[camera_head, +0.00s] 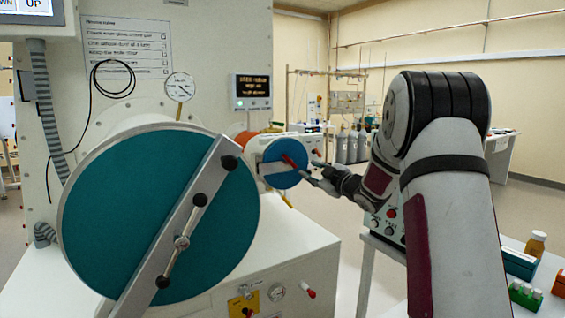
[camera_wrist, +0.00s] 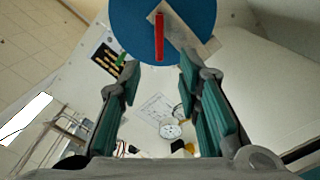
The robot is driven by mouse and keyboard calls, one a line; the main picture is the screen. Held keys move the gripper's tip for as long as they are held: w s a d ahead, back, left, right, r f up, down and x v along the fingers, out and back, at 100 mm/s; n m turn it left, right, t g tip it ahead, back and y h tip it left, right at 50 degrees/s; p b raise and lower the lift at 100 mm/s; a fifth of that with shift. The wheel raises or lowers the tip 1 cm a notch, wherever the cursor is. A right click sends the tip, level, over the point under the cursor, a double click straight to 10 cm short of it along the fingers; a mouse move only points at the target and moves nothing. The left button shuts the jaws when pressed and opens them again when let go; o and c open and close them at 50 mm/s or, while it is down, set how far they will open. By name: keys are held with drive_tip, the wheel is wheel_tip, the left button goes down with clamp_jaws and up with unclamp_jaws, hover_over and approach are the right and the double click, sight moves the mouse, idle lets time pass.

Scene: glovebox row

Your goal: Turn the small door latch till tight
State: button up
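The small door (camera_head: 285,163) is a round blue disc on the side of the glovebox, with a pale bar across it. Its latch (camera_head: 290,160) is a red handle at the middle, slanted in the head view. In the wrist view the blue disc (camera_wrist: 140,28) is at the top, and the red latch (camera_wrist: 159,36) stands upright over the pale bar (camera_wrist: 196,42). My gripper (camera_head: 312,172) is just right of the small door. In the wrist view its fingers (camera_wrist: 160,73) are spread apart, with nothing between them, and the latch lies beyond their tips.
A large teal door (camera_head: 120,220) with a diagonal metal bar fills the left. A gauge (camera_head: 180,87) and a small display (camera_head: 252,91) are on the white glovebox wall. A table with bottles and boxes (camera_head: 520,262) stands at the lower right.

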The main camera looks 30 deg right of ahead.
sight(291, 162)
drive_tip(key=w, duration=1.4)
drive_tip(key=shift+w+f, duration=0.1)
drive_tip(key=shift+f, duration=0.05)
clamp_jaws()
